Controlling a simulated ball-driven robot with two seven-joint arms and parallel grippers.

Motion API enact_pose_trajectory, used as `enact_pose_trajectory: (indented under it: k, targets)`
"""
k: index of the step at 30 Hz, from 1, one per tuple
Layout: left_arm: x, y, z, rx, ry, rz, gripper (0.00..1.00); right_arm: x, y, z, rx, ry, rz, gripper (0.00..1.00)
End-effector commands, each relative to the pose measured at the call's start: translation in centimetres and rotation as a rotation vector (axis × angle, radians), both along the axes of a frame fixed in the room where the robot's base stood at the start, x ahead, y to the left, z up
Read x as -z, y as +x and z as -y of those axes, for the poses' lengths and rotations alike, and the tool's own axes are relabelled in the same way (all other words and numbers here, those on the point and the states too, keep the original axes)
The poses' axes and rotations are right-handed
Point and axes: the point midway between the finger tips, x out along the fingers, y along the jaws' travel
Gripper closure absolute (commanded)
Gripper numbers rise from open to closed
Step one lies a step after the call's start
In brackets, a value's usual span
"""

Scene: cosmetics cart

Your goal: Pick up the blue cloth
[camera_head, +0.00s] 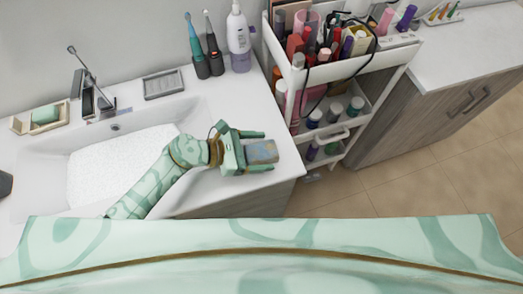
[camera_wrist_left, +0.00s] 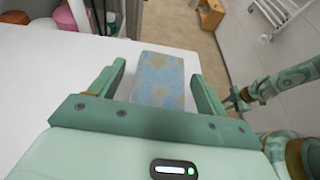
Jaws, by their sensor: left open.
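The blue cloth (camera_head: 262,152) is a folded block with tan patches, lying on the white counter near its front right corner. It also shows in the left wrist view (camera_wrist_left: 158,80). My left gripper (camera_head: 257,151) is open, with one finger on either side of the cloth's near part in the picture. In the left wrist view my left gripper (camera_wrist_left: 158,72) has the cloth between and beyond its fingers, with a gap on each side; contact with the cloth is not visible. My right gripper (camera_wrist_left: 240,98) shows small at the right of that view, away from the cloth; its jaw opening is unclear.
A white cart (camera_head: 345,135) full of cosmetics stands right of the counter. A sink (camera_head: 120,165) with a faucet (camera_head: 90,95) lies to the left. Two toothbrushes (camera_head: 202,60) and a white bottle (camera_head: 238,40) stand behind. The counter's front edge is close to the cloth.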

Motion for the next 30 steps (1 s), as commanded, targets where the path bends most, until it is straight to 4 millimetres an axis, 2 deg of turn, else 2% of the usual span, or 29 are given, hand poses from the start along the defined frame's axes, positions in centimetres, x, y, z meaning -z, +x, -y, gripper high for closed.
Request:
enact_pose_trajectory:
  k: [3, 8, 9, 14, 25, 30]
  targets:
    - [0.3, 0.1, 0.7, -0.001, 0.000, -0.002, 0.24, 0.0, 0.0, 0.0, 0.000, 0.000, 0.000, 0.77]
    - [0.3, 0.1, 0.7, 0.000, 0.000, -0.001, 0.24, 0.0, 0.0, 0.0, 0.000, 0.000, 0.000, 0.77]
    - [0.3, 0.1, 0.7, 0.000, 0.000, -0.001, 0.26, 0.0, 0.0, 0.0, 0.000, 0.000, 0.000, 0.77]
    - [0.3, 0.1, 0.7, 0.000, 0.000, -0.001, 0.71, 0.0, 0.0, 0.0, 0.000, 0.000, 0.000, 0.77]
    - [0.0, 0.2, 0.6, 0.000, 0.001, 0.002, 0.72, -0.1, 0.0, 0.0, 0.000, -0.001, 0.000, 0.77]
    - [-2.2, 0.2, 0.6, 0.001, 0.002, 0.006, 0.72, -0.7, 0.1, 0.0, 0.000, 0.000, 0.002, 0.77]
